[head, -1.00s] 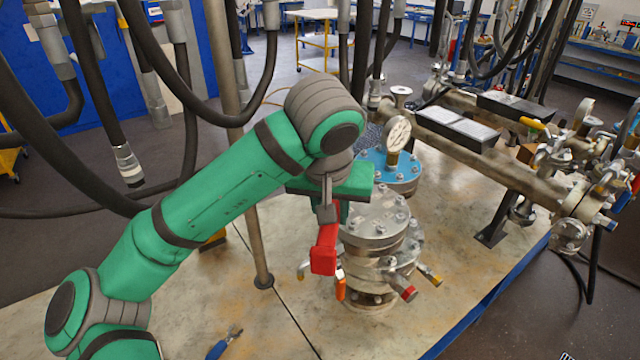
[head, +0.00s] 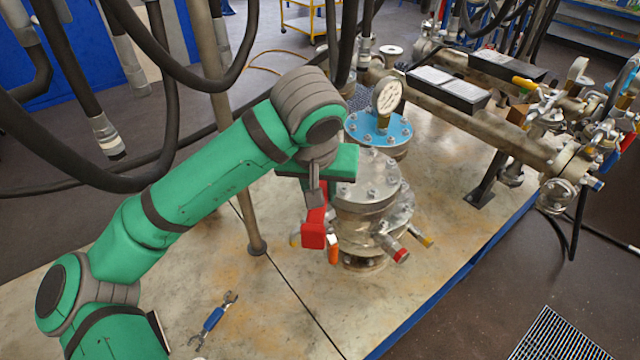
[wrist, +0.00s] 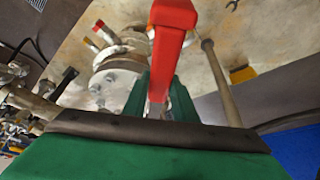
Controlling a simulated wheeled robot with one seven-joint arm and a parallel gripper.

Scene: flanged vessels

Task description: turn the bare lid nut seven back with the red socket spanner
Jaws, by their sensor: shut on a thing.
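The red socket spanner (head: 313,234) is held in my gripper (head: 316,190) and hangs at the left side of the bare-lidded vessel. In the wrist view the red spanner (wrist: 171,32) rises between the green fingers of my gripper (wrist: 160,98). The bare steel lid (head: 372,180) has several nuts around its rim; the lid also shows in the wrist view (wrist: 118,80). My wrist hides the lid's left part in the head view. I cannot tell which nut is seven, or whether the spanner touches any nut.
A blue-lidded vessel (head: 397,134) with a pressure gauge (head: 387,97) stands behind the bare lid. Valves with red and yellow ends jut from the vessel's lower right. A steel post (head: 228,130) stands left. A blue-handled wrench (head: 213,319) lies on the table. Pipework (head: 500,130) runs at right.

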